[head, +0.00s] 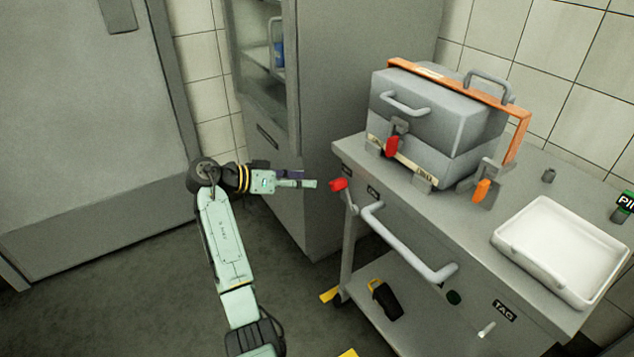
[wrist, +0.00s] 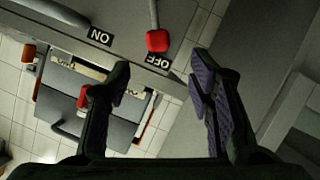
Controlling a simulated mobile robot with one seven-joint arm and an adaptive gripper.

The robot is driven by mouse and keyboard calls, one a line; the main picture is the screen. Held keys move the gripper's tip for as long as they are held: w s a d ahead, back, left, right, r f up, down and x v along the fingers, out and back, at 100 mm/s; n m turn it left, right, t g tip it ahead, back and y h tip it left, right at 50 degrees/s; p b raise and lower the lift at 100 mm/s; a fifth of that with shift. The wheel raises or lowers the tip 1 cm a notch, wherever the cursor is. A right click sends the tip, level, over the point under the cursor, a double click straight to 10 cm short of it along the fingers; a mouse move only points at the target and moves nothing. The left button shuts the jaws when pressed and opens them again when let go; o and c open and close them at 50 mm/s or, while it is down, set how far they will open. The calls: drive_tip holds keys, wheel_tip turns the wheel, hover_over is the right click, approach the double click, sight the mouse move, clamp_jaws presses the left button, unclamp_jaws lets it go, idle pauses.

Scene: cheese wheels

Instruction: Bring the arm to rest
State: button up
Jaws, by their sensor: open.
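My gripper (head: 302,179) is at the end of my pale green arm (head: 224,240), left of the grey cart (head: 445,240) in the head view. It points right, toward a red-knobbed lever (head: 338,185) on the cart's near left corner. In the wrist view my gripper (wrist: 162,95) has its two dark fingers spread apart with nothing between them. The red knob (wrist: 158,40) shows beyond the fingertips, beside the OFF label (wrist: 156,62) and near the ON label (wrist: 100,37).
A grey lidded box (head: 425,115) with red and orange latches stands on the cart. A white tray (head: 562,250) sits at the cart's right. A tall cabinet (head: 330,90) stands behind. The floor (head: 110,310) left of my arm is clear.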

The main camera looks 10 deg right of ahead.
drive_tip(key=shift+s+a+r, duration=0.1)
drive_tip(key=shift+a+r, duration=0.15)
drive_tip(key=shift+a, duration=0.3)
